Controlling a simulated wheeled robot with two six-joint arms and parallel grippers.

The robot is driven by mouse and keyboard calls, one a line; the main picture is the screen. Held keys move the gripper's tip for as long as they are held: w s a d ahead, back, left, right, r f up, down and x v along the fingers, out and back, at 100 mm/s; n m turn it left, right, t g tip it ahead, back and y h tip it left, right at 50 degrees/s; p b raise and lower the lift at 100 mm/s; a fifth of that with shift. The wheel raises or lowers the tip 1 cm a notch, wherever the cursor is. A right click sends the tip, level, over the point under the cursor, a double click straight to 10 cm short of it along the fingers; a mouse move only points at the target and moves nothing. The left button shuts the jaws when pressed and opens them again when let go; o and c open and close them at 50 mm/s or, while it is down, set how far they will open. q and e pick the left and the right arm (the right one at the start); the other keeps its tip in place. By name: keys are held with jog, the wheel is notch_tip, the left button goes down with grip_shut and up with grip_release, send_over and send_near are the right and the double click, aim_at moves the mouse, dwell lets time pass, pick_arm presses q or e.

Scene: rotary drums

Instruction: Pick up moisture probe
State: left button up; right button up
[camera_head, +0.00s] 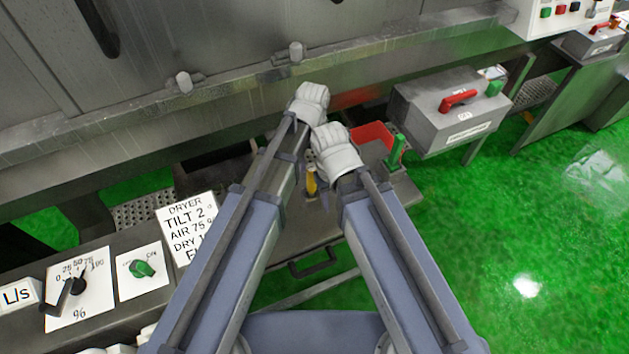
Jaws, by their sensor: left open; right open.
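My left gripper (308,98), whitish and hand-like, is at the front of the grey metal machine, beyond the tray. My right gripper (334,150) is just below and to its right, over the tray (350,215). Both are open, and I see nothing held in them. A yellow upright handle (311,183) stands just left of and below the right gripper, partly hidden by my arms. A green-handled item (396,152) stands on the right of the tray, beside a red bin (371,133). I cannot tell for sure which of these is the moisture probe.
A grey box with a red lever (458,99) stands to the right of the tray. A panel with a dial (78,287), a green knob (142,268) and a dryer sign (187,222) is at the left.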

aim_at(311, 179)
pick_arm(q)
jog(key=shift+s+f+b, duration=0.1)
jog(key=shift+f+b, duration=0.15)
jog(key=shift+b, duration=0.1)
notch_tip(311, 179, down, 2)
jog(key=shift+f+b, duration=0.1)
jog(key=shift+b, duration=0.95)
jog(key=f+b, duration=0.5)
jog(key=shift+s+a, duration=0.25)
jog(key=shift+a, duration=0.1)
grip_shut()
dwell(0.4)
